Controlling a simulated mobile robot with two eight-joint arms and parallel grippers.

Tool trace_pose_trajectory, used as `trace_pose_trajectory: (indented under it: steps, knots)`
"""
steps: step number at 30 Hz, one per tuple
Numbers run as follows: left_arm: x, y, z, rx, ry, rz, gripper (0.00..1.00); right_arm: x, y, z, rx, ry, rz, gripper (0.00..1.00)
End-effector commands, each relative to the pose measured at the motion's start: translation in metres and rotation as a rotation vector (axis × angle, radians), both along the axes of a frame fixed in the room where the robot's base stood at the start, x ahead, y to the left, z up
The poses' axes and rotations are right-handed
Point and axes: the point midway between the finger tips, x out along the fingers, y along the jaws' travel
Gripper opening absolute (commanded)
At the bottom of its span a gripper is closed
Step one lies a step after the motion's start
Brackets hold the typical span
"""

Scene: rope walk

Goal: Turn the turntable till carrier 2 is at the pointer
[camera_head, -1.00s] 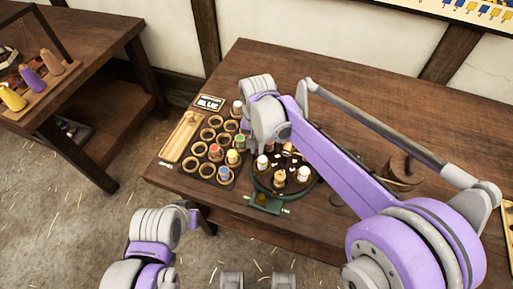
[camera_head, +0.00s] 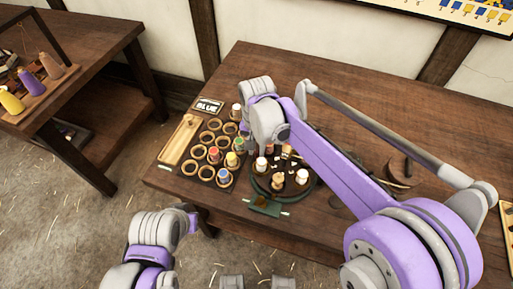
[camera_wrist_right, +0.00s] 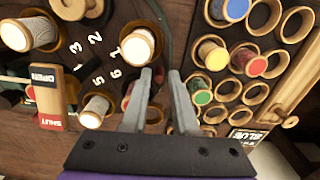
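The turntable (camera_head: 283,194) is a dark round disc near the table's front, carrying several bobbins with white or tan tops. In the right wrist view, the turntable (camera_wrist_right: 120,18) has white numerals; 2 stands beside 3, and 5 and 6 face my gripper. A green bracket (camera_head: 265,206) sits at its front edge; I cannot tell whether it is the pointer. My right gripper (camera_wrist_right: 160,75) is over the disc's far-left side, its fingers a little apart, with a dark reddish thing behind the gap. My arm hides part of the disc in the head view.
Left of the turntable is a rack of ring holders (camera_head: 208,137) with red, yellow, blue and green bobbins. A sign reading BLUE (camera_head: 208,106) and a wooden tray (camera_head: 179,140) adjoin it. A side table (camera_head: 90,45) with coloured cones stands left. The table's back is mostly clear.

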Motion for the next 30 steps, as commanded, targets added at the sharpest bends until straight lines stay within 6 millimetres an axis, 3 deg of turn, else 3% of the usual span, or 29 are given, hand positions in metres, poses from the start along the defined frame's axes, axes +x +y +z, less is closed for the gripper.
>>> trace_pose_trajectory:
  steps: [7, 15, 21, 30]
  knots:
    - [0.0, 0.0, 0.002, 0.0, -0.001, 0.0, 0.0, 0.0, 0.0, 0.016, 0.0, 0.0, 0.0, 0.27]
    - [0.001, 0.0, 0.007, 0.0, -0.003, 0.0, 0.0, 0.0, 0.0, 0.07, 0.0, 0.0, 0.0, 0.27]
    - [0.002, 0.0, 0.009, 0.0, -0.003, 0.0, 0.0, 0.0, 0.0, 0.099, 0.0, 0.0, 0.0, 0.27]
    - [0.002, 0.0, 0.01, 0.0, -0.004, 0.0, 0.0, 0.0, 0.0, 0.108, 0.0, 0.0, 0.0, 0.27]
